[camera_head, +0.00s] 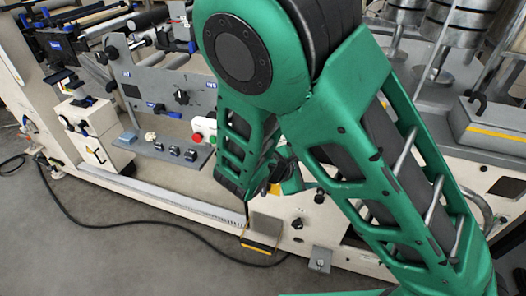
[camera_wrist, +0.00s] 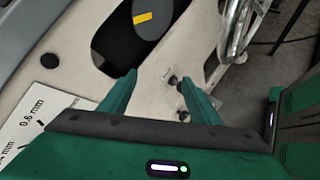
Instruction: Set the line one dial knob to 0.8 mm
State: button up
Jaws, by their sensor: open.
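In the wrist view my gripper (camera_wrist: 157,88) is open, with its two green fingers apart and nothing visible between their tips. A white dial plate (camera_wrist: 30,120) printed "0.6 mm" shows at the lower left, cut off by the frame and my gripper's body. The 0.8 mm mark and the pointer of its knob are not visible. Two small dark knobs (camera_wrist: 172,79) are on the pale panel near the right finger. In the head view my gripper is largely hidden by my green arm. A dark knob (camera_head: 320,196) shows on the pale machine front; I cannot tell whether it is the line one dial.
A control shelf with a red button (camera_head: 197,137) stands left of my arm. A grey panel carries another black knob (camera_head: 181,97). A black cable (camera_head: 130,228) lies on the floor. A bent metal pipe (camera_wrist: 235,30) is near my gripper's right side.

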jog(key=s+a+r+n+t+y, duration=0.1)
jog(key=a+r+n+t+y, duration=0.1)
jog(key=a+n+t, duration=1.3)
jog(key=w+m+g, duration=0.1)
jog(key=w+g, duration=0.3)
jog(key=w, duration=0.5)
jog(key=shift+d+m, duration=0.25)
jog(key=shift+m, duration=0.05)
jog(key=shift+f, duration=0.1)
jog(key=c, duration=1.1)
jog(key=shift+o, duration=0.2)
jog(key=shift+d, duration=0.1)
